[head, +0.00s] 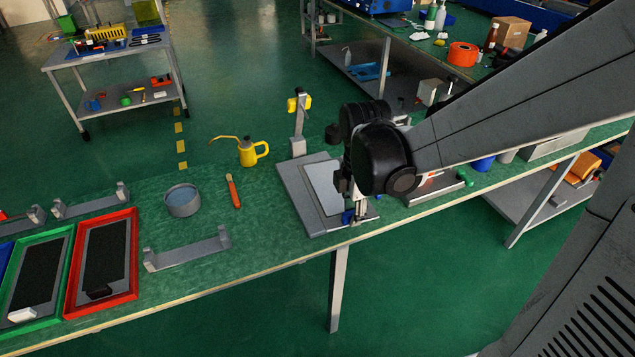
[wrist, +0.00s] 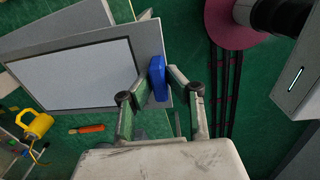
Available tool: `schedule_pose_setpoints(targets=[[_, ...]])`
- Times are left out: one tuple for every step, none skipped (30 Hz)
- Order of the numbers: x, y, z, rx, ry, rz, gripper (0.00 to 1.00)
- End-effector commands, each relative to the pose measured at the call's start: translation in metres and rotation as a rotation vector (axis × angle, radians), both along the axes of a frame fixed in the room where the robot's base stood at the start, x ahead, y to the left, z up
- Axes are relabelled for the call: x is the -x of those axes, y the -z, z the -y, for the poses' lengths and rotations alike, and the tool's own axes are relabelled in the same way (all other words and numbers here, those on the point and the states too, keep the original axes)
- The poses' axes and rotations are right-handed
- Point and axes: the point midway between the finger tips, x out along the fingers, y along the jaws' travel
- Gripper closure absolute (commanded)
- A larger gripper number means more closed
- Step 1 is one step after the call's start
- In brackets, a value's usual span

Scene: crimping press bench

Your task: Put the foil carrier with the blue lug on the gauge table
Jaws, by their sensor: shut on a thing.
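The foil carrier (head: 323,184) is a flat grey frame with a pale panel. It also shows in the wrist view (wrist: 75,75), with its blue lug (wrist: 157,78) at one edge. My gripper (wrist: 158,88) is shut on the blue lug; in the head view the lug (head: 348,217) shows at the front edge below my wrist. The gauge table (head: 292,185) is a grey plate with a post carrying a yellow gauge (head: 299,103). The carrier is over this plate; I cannot tell if it touches. My wrist hides the plate's right part.
Left on the bench are an empty grey bracket (head: 187,248), a round tin (head: 183,200), an orange-handled tool (head: 233,191) and a yellow oil can (head: 248,152). Red (head: 68,300) and green (head: 22,332) trays hold dark carriers. A grey fixture (head: 430,190) stands right.

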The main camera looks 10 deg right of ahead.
Motion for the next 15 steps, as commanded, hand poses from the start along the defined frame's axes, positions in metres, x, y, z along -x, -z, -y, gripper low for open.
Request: schedule_pose_setpoints(targets=[[0.003,0.000,0.000,0.000,-0.031,0.000,1.00],[0.004,0.000,-0.001,0.000,-0.048,0.001,1.00],[0.004,0.000,-0.002,0.001,-0.065,0.001,1.00],[0.004,0.000,-0.003,0.001,-0.075,0.002,1.00],[0.002,0.001,-0.006,0.001,-0.082,0.004,1.00],[-0.001,0.002,-0.011,0.001,-0.088,0.006,1.00],[-0.004,0.003,-0.016,0.001,-0.091,0.009,1.00],[-0.008,0.004,-0.022,0.001,-0.091,0.012,1.00],[-0.014,0.005,-0.031,0.000,-0.093,0.017,1.00],[-0.018,0.005,-0.037,0.000,-0.092,0.022,1.00],[-0.023,0.006,-0.045,0.000,-0.093,0.026,1.00],[-0.028,0.006,-0.054,-0.001,-0.092,0.031,1.00],[-0.031,0.006,-0.061,-0.001,-0.093,0.035,1.00],[-0.034,0.005,-0.067,-0.002,-0.091,0.038,1.00],[-0.038,0.005,-0.075,-0.003,-0.091,0.042,1.00]])
